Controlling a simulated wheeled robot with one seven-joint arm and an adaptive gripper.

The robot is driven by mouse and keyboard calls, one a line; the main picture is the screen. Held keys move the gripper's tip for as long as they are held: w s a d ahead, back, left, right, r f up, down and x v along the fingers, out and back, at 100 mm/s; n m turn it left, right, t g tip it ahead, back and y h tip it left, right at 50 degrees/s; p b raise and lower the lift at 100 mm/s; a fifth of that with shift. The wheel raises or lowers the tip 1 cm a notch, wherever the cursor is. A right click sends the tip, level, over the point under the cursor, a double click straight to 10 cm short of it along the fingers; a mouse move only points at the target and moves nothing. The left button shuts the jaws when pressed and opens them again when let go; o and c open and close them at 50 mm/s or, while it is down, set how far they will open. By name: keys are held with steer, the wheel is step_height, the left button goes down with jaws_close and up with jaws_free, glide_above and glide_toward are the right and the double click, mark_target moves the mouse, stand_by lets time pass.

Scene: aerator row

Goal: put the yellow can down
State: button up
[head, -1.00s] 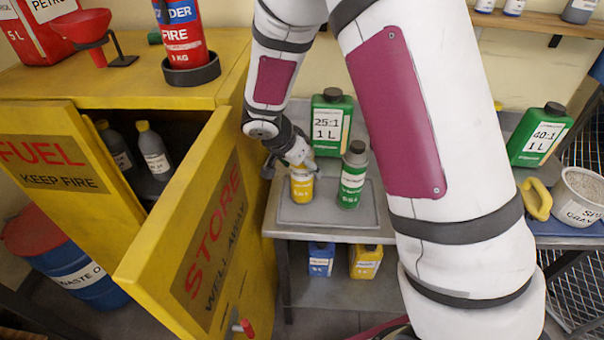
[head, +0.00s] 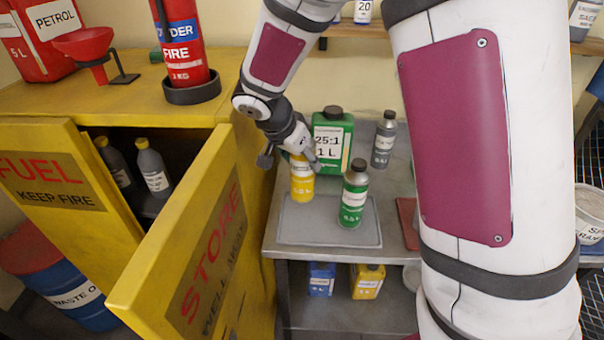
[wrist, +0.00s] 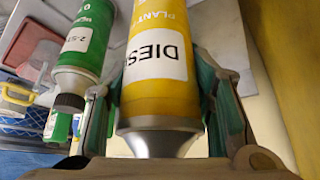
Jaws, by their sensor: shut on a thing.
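The yellow can (head: 301,182) is in my gripper (head: 303,160), at the back left of the grey tray (head: 300,240) on the metal bench. In the wrist view the yellow can (wrist: 160,95) fills the middle, with a diesel label and a grey shoulder, and a finger of my gripper (wrist: 165,105) presses each side. The head view does not show clearly whether its base touches the tray or hangs just above it.
A green 25:1 jug (head: 333,138) and a grey bottle (head: 384,140) stand behind the tray. The open yellow cabinet door (head: 195,235) is close on the left. The tray's front part is bare. A blue and a yellow container (head: 367,281) sit on the shelf below.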

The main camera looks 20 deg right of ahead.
steer(key=w+f+n+t+y, duration=0.2)
steer(key=w+f+n+y, duration=0.2)
steer(key=n, duration=0.7)
steer(key=shift+w+d+f+t+y, duration=0.15)
steer(key=shift+w+f+t+y, duration=0.2)
steer(key=shift+w, duration=0.55)
steer(key=shift+s, duration=0.1)
